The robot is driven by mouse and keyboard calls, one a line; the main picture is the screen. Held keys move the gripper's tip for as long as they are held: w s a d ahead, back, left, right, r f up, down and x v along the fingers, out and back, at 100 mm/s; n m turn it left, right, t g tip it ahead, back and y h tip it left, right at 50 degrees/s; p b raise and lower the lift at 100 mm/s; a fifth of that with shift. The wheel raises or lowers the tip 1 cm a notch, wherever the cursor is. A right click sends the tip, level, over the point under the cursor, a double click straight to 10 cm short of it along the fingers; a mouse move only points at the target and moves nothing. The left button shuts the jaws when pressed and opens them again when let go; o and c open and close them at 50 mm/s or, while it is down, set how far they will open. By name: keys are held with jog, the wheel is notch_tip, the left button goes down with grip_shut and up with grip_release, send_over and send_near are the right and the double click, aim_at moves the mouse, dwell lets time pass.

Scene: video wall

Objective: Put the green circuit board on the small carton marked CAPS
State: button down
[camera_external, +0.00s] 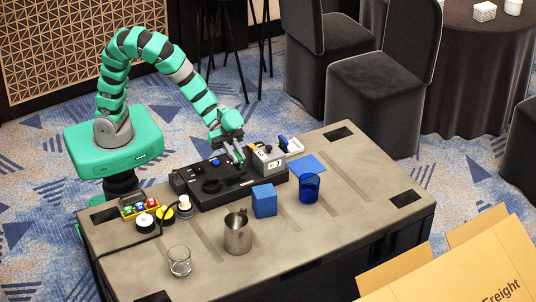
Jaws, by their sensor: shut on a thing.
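My gripper (237,153) points down over the black device on the table, just left of a grey box with white labels. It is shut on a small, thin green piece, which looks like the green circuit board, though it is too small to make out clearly. The fingers hide part of it. I cannot make out a small carton marked CAPS. The labels on the grey box (268,160) are too small to read surely.
The black device (232,188) lies under my gripper. A blue cube (264,200), blue cup (309,188), metal jug (237,234) and clear glass (179,262) stand nearer. A blue sheet (307,165) lies right. A Freight carton (460,265) is at lower right. The table's right side is clear.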

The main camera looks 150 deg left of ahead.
jog(key=w+a, duration=0.1)
jog(key=w, duration=0.2)
jog(key=w+a+b, duration=0.1)
jog(key=w+a, duration=0.1)
jog(key=w, duration=0.1)
jog(key=w+a+f+b, duration=0.1)
jog(key=w, duration=0.2)
jog(key=shift+w+a, duration=0.4)
notch_tip(320, 180, down, 4)
jog(key=shift+r+b, duration=0.15)
jog(key=shift+b, duration=0.95)
jog(key=shift+r, duration=0.1)
jog(key=c, duration=1.4)
grip_release()
